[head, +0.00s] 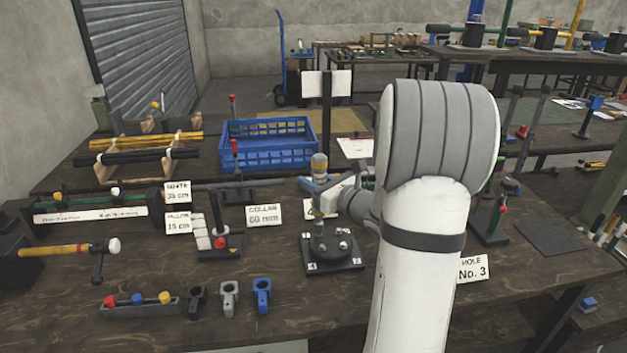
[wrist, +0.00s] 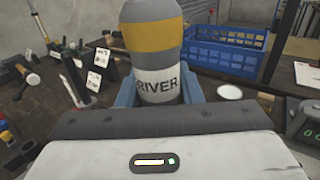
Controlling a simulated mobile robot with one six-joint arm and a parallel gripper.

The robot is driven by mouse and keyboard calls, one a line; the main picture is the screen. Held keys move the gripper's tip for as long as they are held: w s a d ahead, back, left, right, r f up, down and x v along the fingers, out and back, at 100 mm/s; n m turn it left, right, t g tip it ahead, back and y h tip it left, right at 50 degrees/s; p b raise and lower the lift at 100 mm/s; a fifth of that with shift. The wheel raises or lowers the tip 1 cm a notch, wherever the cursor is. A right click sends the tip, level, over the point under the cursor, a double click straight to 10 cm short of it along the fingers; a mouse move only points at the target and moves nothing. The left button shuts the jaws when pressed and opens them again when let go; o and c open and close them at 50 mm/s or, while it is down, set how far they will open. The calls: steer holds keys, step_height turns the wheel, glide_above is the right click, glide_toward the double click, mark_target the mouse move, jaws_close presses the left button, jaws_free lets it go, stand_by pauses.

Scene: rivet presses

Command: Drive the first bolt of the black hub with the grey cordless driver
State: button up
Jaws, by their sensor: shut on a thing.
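The cordless driver (head: 320,163), grey with a yellow band, stands upright in my gripper (head: 318,185). In the wrist view the driver (wrist: 155,45) fills the top middle, its "DRIVER" label showing between the blue jaws of my gripper (wrist: 157,92), which is shut on it. The black hub (head: 332,243) sits on a dark square plate on the bench, with several bolt heads on top. The driver's lower end is above the hub's left rear side. I cannot tell whether its tip touches a bolt. The hub is not visible in the wrist view.
A blue crate (head: 268,145) stands behind on the left. A small red-handled press (head: 220,232) stands left of the hub. Black, grey and blue clamps (head: 230,297) and a tray of coloured knobs (head: 138,305) lie in front. A "HOLE No. 3" card (head: 472,269) is at right.

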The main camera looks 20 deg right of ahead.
steer(key=shift+f+b, duration=0.95)
steer(key=shift+b, duration=0.05)
stand_by(1.3)
steer(key=shift+r+b, duration=0.1)
steer(key=shift+b, duration=0.2)
stand_by(0.8)
steer(key=shift+r, duration=0.15)
